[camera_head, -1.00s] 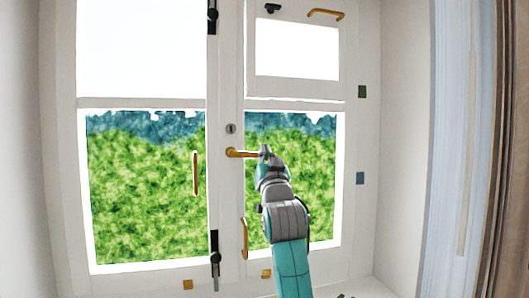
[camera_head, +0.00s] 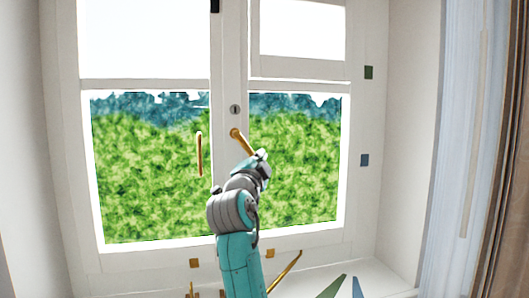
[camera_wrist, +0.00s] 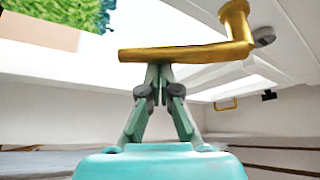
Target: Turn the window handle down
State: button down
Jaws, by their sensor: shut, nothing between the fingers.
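The brass window handle (camera_head: 240,140) is on the white middle post, below a round lock plate (camera_head: 235,109). Its lever slopes down to the right. My gripper (camera_head: 263,157) is at the lever's free end and partly hides it in the head view. In the wrist view, the lever (camera_wrist: 185,53) crosses just beyond my closed fingertips (camera_wrist: 160,68), with its round mount at upper right. The fingers hold nothing. They look very close to the lever near its free end; whether they touch it is hard to tell.
A vertical brass pull (camera_head: 200,155) is on the left sash. A slanting brass bar (camera_head: 285,272) is low by the sill (camera_head: 385,283). A curtain (camera_head: 475,150) hangs at far right.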

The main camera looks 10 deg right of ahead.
jog(key=shift+a+f+m+g, duration=0.4)
jog(key=shift+a+m, duration=0.3)
jog(key=shift+m, duration=0.25)
jog(key=shift+a+f+m+g, duration=0.25)
jog(key=shift+a+m+g, duration=0.3)
jog(key=shift+a+m, duration=0.3)
jog(key=shift+a+f+m+g, duration=0.4)
jog(key=shift+a+m, duration=0.2)
jog(key=shift+m, duration=0.4)
